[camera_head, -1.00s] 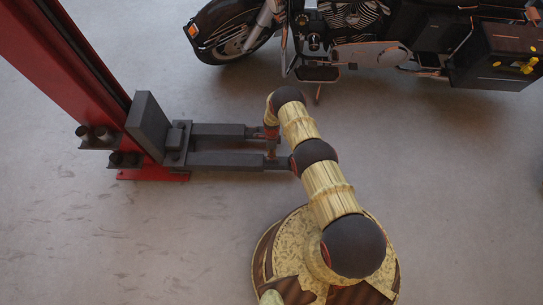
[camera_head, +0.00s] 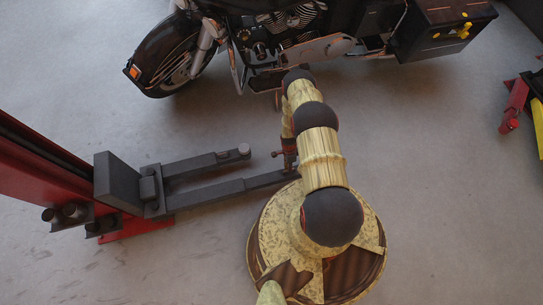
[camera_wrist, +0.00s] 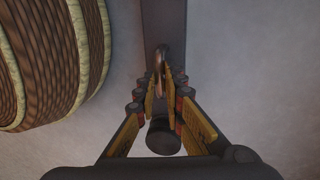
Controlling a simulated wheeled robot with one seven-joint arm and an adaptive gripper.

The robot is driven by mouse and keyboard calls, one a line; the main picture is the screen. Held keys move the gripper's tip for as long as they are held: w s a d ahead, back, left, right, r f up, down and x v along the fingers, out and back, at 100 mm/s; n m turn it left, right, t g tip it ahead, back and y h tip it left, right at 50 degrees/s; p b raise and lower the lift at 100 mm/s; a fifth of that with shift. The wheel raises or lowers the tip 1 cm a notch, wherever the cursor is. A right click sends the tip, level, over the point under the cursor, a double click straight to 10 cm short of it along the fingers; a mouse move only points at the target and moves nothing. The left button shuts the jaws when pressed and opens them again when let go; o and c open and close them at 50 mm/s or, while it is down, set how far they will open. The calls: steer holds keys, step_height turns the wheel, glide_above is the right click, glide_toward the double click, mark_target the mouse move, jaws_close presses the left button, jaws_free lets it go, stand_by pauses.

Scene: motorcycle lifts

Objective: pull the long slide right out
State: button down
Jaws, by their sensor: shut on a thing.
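The long slide (camera_head: 268,180) is the thin dark grey bar reaching right out of the nearer lift arm (camera_head: 205,197). Part of it shows beyond the sleeve, and its far end is hidden behind my arm. In the wrist view the slide (camera_wrist: 164,18) runs straight away beneath the fingers. My gripper (camera_head: 289,158) is over the slide's outer end. In the wrist view my gripper (camera_wrist: 165,88) is shut on an upright copper-coloured handle (camera_wrist: 160,62), seen partly between the fingers. A dark round pad (camera_wrist: 163,140) lies just below the fingers.
The other lift arm (camera_head: 200,162) with an end pad lies behind, shorter. The red lift post (camera_head: 50,180) stands left. A black motorcycle (camera_head: 290,40) stands at the back. Red and yellow equipment (camera_head: 515,105) is at right.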

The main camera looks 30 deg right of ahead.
steer(key=d, duration=0.2)
steer(key=s+d, duration=0.1)
steer(key=d, duration=0.1)
steer(key=d+b, duration=0.1)
steer(key=d, duration=0.1)
steer(key=shift+s+d, duration=0.1)
steer(key=shift+s, duration=0.3)
steer(key=shift+d, duration=0.3)
steer(key=c, duration=2)
jaws_free()
steer(key=shift+o, duration=0.5)
steer(key=shift+r, duration=0.1)
steer(key=r, duration=0.4)
steer(key=w+r, duration=0.1)
steer(key=r, duration=0.2)
steer(key=w+r, duration=0.1)
steer(key=r, duration=0.3)
steer(key=shift+d+r, duration=0.25)
steer(key=shift+r, duration=0.05)
